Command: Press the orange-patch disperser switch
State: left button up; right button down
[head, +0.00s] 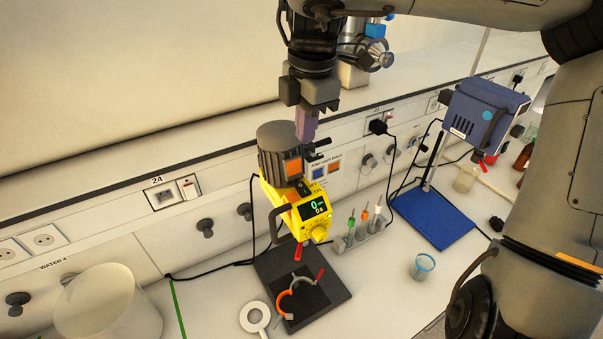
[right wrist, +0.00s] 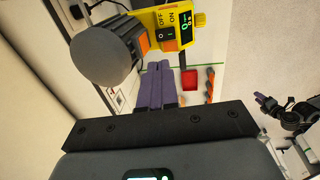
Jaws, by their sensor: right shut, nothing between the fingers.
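The yellow disperser (head: 297,210) with a grey motor housing (head: 280,143) stands on a dark base and bears an orange patch (head: 293,168). Its black rocker switch (head: 304,187) sits above a display reading 0. In the right wrist view, the switch (right wrist: 167,36) has OFF and ON labels. My right gripper (head: 306,138) points down beside the motor housing, above the switch and apart from it. Its purple fingers (right wrist: 154,87) are shut and empty. A dark jointed part at the right wrist view's right edge looks like my left gripper (right wrist: 285,115); its jaws are unclear.
A blue disperser (head: 485,115) stands on a blue base at right. A large white container (head: 108,305) is at left.

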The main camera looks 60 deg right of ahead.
aim_at(302, 187)
jog(key=f+p, duration=0.1)
jog(key=f, duration=0.3)
jog(key=w+f, duration=0.1)
jog(key=f, duration=0.3)
jog(key=f+p, duration=0.1)
jog(key=f, duration=0.3)
jog(key=shift+w+d+f+p, duration=0.1)
jog(key=shift+w+d+p, duration=0.05)
jog(key=shift+d+p, duration=0.2)
jog(key=shift+w+d+f+b, duration=0.1)
jog(key=shift+d+f+b, duration=0.05)
jog(key=shift+f+b, duration=0.45)
jog(key=shift+r, duration=0.4)
jog(key=shift+f, duration=0.1)
jog(key=shift+s, duration=0.25)
jog(key=shift+s+a, duration=0.15)
jog(key=shift+a, duration=0.15)
jog(key=shift+s+a, duration=0.2)
jog(key=shift+s, duration=0.15)
jog(key=shift+r, duration=0.2)
